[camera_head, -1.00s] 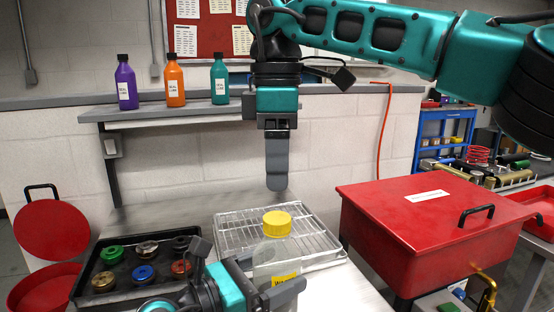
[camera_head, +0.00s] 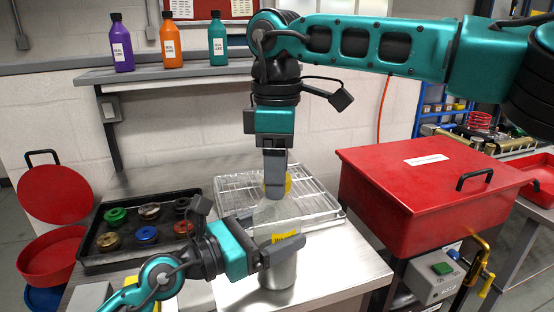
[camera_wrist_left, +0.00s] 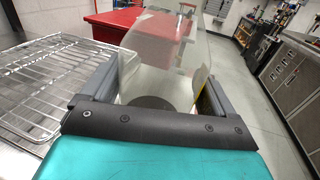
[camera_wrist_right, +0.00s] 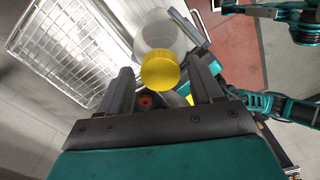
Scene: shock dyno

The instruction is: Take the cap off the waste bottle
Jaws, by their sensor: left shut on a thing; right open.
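The waste bottle (camera_head: 280,273) is translucent with a yellow label and stands upright on the metal table. My left gripper (camera_head: 278,247) is shut around its body; the bottle also fills the jaws in the left wrist view (camera_wrist_left: 160,65). The yellow cap (camera_wrist_right: 160,70) is on the bottle in the right wrist view. In the head view the cap is mostly hidden behind my right gripper (camera_head: 275,190), which points down at it. The right gripper is open, and in its wrist view the cap lies between and just beyond the fingertips (camera_wrist_right: 165,82).
A wire rack (camera_head: 232,192) lies just behind the bottle. A black tray (camera_head: 92,262) with several coloured round parts sits to the left. A red lidded box (camera_head: 420,200) stands to the right. Several labelled bottles stand on the shelf (camera_head: 180,76) behind.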

